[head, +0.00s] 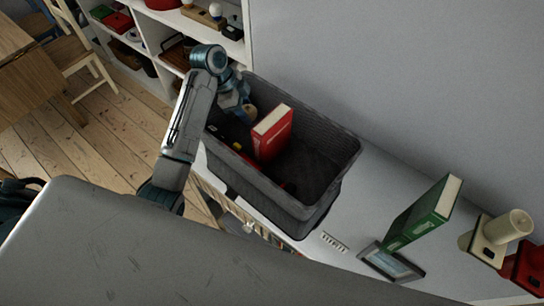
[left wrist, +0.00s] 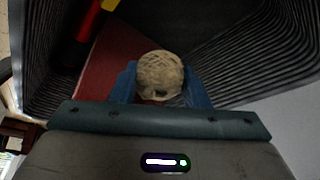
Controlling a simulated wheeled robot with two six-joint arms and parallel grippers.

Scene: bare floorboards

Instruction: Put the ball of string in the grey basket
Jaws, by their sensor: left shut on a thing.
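The ball of string (left wrist: 160,75) is beige and sits between the blue fingers of my left gripper (left wrist: 160,88) in the left wrist view. The gripper is shut on it. In the head view my left gripper (head: 243,108) reaches over the left end of the grey basket (head: 326,196), and the ball is mostly hidden by the hand there. The basket wall (left wrist: 285,50) also shows around the ball in the left wrist view. I cannot tell whether the ball touches anything in the basket. My right gripper is not in view.
A red book (head: 272,134) stands in the basket, beside a dark item with yellow and red parts (left wrist: 85,30). The basket stands on a white surface with a green book (head: 422,215), a framed tablet-like thing (head: 391,262) and a cream device (head: 496,240) to the right. White shelves (head: 249,40) stand behind.

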